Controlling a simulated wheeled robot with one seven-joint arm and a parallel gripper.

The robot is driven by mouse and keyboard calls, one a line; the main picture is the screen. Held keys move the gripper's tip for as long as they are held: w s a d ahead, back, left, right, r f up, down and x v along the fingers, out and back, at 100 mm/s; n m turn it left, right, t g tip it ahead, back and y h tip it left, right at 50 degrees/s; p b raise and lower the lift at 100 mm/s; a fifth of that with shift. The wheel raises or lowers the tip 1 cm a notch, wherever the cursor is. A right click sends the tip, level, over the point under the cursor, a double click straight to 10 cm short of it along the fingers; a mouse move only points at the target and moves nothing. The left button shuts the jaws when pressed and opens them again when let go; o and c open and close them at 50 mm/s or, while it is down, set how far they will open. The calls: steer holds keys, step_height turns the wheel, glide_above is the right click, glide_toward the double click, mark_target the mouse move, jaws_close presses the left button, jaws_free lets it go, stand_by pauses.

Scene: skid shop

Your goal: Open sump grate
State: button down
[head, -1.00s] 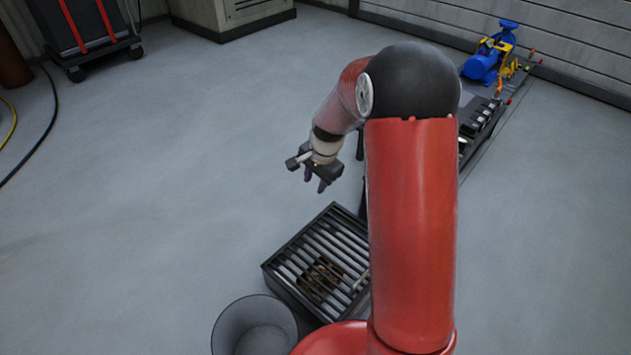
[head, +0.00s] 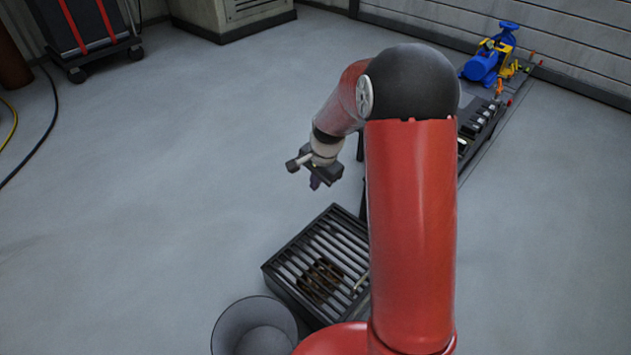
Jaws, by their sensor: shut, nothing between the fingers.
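The sump grate (head: 320,256) is a dark barred panel that lies flat on top of a low black box (head: 291,293) on the floor. Brownish things show between its bars. A light handle-like bar (head: 361,281) lies at its right side, partly hidden behind my red arm. My gripper (head: 315,184) is above and just beyond the far end of the grate, apart from it. Its fingers are together, point down and hold nothing. The right part of the grate is hidden by my arm.
A grey round bin (head: 254,328) stands just left of the box's near corner. A black bench (head: 482,125) and a blue pump (head: 484,62) stand at the back right. A hose (head: 40,143) lies at far left. The floor left of the grate is clear.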

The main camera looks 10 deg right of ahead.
steer(key=c, duration=2.2)
jaws_free()
steer(key=c, duration=1.5)
jaws_free()
steer(key=shift+o, duration=0.2)
steer(key=a+p+v, duration=0.1)
steer(key=v, duration=0.6)
steer(key=shift+d+r, duration=0.4)
steer(key=shift+d, duration=0.15)
steer(key=shift+s, duration=0.1)
